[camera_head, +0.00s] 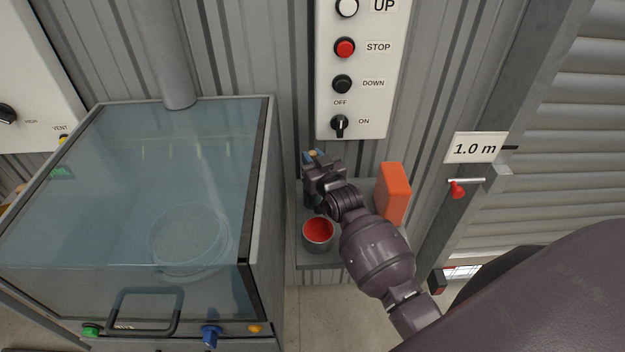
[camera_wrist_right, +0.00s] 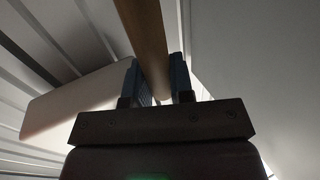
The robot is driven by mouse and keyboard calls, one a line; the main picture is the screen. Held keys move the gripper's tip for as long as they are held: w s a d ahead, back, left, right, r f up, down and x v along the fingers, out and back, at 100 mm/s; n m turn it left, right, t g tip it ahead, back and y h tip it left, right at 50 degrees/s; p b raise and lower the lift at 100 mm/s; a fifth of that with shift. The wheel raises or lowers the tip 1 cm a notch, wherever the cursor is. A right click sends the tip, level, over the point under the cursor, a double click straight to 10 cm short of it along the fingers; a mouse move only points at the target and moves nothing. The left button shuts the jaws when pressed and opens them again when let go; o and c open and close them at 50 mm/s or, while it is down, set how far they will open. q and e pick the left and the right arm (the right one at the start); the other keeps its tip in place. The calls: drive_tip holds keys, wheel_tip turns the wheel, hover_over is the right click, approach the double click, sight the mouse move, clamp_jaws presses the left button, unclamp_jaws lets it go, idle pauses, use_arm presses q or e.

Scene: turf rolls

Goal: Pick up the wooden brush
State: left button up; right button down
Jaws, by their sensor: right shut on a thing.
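The wooden brush shows in the right wrist view as a brown wooden handle (camera_wrist_right: 145,35) running up between two blue finger pads. My right gripper (camera_wrist_right: 158,82) is shut on this handle. In the head view my right gripper (camera_head: 313,158) is over the back left of a small grey shelf (camera_head: 328,248), close to the wall. Only a small tan bit of the brush (camera_head: 313,153) shows between its fingers there; the rest is hidden by the gripper. The brush's bristles cannot be made out. My left gripper is not in view.
A cup with red inside (camera_head: 318,232) stands at the shelf's front left. An orange block (camera_head: 392,193) stands at its right. A glass-topped cabinet (camera_head: 150,170) is close on the left. A control panel (camera_head: 352,100) hangs above.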

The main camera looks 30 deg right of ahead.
drive_tip(key=shift+r, duration=0.1)
wheel_tip(320, 180, up, 11)
drive_tip(key=shift+s+d+p, duration=0.1)
drive_tip(key=shift+s+p, duration=0.05)
drive_tip(key=shift+p, duration=0.15)
drive_tip(key=s+d, duration=0.4)
drive_tip(key=s, duration=0.5)
drive_tip(key=s+d+b, duration=0.1)
drive_tip(key=s+d, duration=0.3)
drive_tip(key=s, duration=0.5)
drive_tip(key=shift+r, duration=0.2)
drive_tip(key=shift+w+d, duration=0.1)
idle(0.8)
idle(0.6)
